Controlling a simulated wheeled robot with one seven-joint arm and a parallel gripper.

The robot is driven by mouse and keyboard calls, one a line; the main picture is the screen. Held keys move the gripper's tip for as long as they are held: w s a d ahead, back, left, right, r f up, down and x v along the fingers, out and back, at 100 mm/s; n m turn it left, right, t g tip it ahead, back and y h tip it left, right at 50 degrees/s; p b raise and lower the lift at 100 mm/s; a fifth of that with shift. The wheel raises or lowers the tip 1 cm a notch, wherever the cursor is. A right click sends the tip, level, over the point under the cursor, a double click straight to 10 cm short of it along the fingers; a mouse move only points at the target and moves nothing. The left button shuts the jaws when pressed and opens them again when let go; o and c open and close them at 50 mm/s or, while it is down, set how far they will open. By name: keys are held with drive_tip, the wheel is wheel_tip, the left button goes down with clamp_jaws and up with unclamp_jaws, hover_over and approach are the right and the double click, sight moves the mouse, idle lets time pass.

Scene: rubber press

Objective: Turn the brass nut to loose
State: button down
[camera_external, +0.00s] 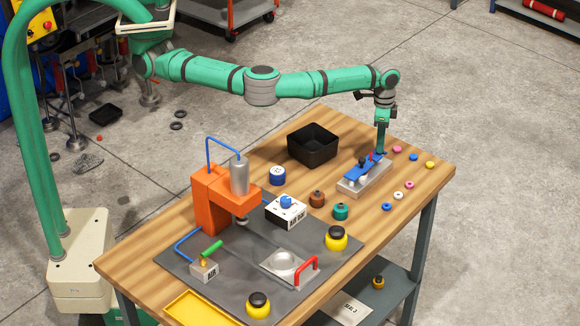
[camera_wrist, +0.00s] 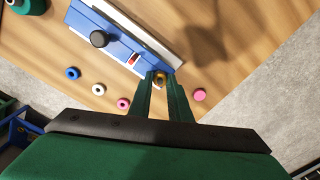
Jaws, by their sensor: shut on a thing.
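The brass nut (camera_wrist: 160,79) shows as a small gold piece between my fingertips in the wrist view, at the end of a blue fixture (camera_wrist: 115,45). My gripper (camera_wrist: 160,82) is shut on the nut, with its two green fingers on either side of it. The fixture has a black knob (camera_wrist: 99,39) and a small window with red and white marks (camera_wrist: 134,59). In the external view my gripper (camera_external: 379,152) points down at the far end of the blue fixture (camera_external: 362,166) on its metal block. The nut is hidden there.
A black bin (camera_external: 313,146) stands left of the fixture. Several coloured rings, such as a pink one (camera_wrist: 199,95), lie near the table's right edge. The orange press (camera_external: 210,197), a white-topped box (camera_external: 286,209) and yellow-based buttons stand farther left and front.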

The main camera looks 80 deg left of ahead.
drive_tip(key=shift+s+f+n, duration=0.1)
drive_tip(key=shift+f+n, duration=0.1)
drive_tip(key=shift+n, duration=1.9)
drive_tip(key=c, duration=1.6)
unclamp_jaws()
drive_tip(key=shift+c, duration=0.2)
drive_tip(key=shift+r, duration=0.2)
wheel_tip(320, 180, up, 11)
drive_tip(key=shift+f, duration=0.2)
